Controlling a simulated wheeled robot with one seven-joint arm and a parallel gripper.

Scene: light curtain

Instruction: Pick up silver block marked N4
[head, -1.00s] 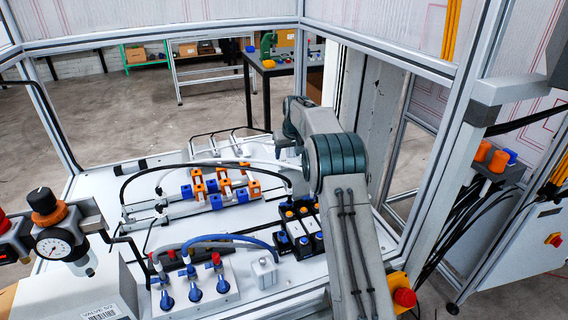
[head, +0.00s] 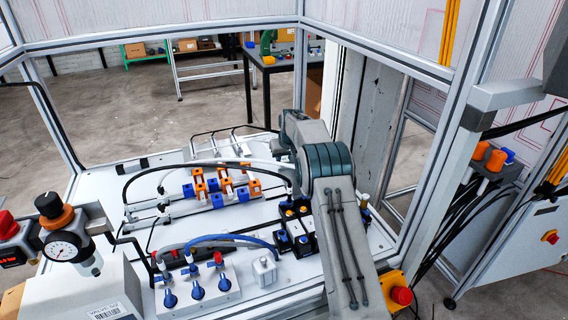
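No N4 marking is readable in the head view. A small pale silver-grey block (head: 264,273) with a short fitting on top stands on the white table, right of the valve block with blue knobs. I cannot tell whether it is the block marked N4. My arm reaches over the right part of the table from the lower right. My gripper is not visible; the end of the arm is hidden behind its thick dark-ringed joint, so its opening and any contact are hidden.
The valve block (head: 228,289) with blue knobs and hoses stands at the front. Black valves (head: 302,242) with blue and orange tops stand close beside my arm. Orange and blue clamps (head: 222,188) sit on rails behind. A pressure gauge (head: 66,249) is at left. Aluminium posts frame the table.

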